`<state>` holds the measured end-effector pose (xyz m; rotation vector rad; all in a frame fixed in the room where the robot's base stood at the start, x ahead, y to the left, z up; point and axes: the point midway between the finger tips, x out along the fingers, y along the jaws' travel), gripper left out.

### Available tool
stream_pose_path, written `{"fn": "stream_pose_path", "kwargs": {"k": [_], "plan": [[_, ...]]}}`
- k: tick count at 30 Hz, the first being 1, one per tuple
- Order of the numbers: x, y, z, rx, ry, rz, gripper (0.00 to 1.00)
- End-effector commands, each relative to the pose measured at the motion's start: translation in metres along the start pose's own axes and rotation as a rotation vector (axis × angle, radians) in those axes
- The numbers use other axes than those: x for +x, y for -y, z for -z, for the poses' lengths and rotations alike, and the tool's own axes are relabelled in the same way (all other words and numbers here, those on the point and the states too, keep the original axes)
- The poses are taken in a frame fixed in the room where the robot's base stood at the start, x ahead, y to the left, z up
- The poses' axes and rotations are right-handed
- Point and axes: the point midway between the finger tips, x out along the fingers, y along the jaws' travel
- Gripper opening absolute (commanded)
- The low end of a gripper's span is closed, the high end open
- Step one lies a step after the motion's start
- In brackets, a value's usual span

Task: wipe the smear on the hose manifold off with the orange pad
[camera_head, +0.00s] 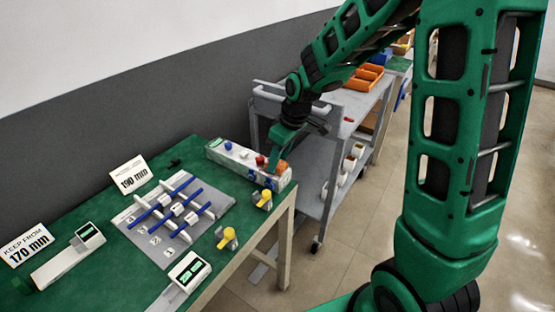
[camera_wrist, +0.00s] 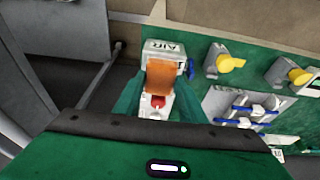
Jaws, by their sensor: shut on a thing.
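The hose manifold (camera_head: 240,158) is a long white block at the far right corner of the green bench, with blue and red fittings on it. In the wrist view its end face (camera_wrist: 163,47) reads "AIR". My gripper (camera_head: 272,168) is over its right end, shut on the orange pad (camera_head: 282,167). In the wrist view the pad (camera_wrist: 160,78) sits between my fingers, over the manifold's top; I cannot tell whether it touches. A red fitting (camera_wrist: 157,101) shows just below the pad. I make out no smear; the pad and fingers hide part of the top.
Yellow-handled valves (camera_head: 264,199) (camera_head: 227,238) stand along the bench's front edge near the manifold. A grey plate (camera_head: 172,250) with blue rods lies to the left. A grey cart (camera_head: 325,135) with an orange bin (camera_head: 364,80) stands behind.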

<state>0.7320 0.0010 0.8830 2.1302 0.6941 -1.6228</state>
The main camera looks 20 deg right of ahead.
Motion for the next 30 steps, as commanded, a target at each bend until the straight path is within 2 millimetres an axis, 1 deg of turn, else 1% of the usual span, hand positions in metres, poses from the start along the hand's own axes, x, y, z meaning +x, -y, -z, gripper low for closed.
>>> {"fn": "stream_pose_path", "kwargs": {"k": [18,30], "plan": [[-0.004,0.0,-0.024,0.002,0.002,0.001,0.19],[-0.003,0.0,-0.025,0.003,0.006,0.002,0.19]]}}
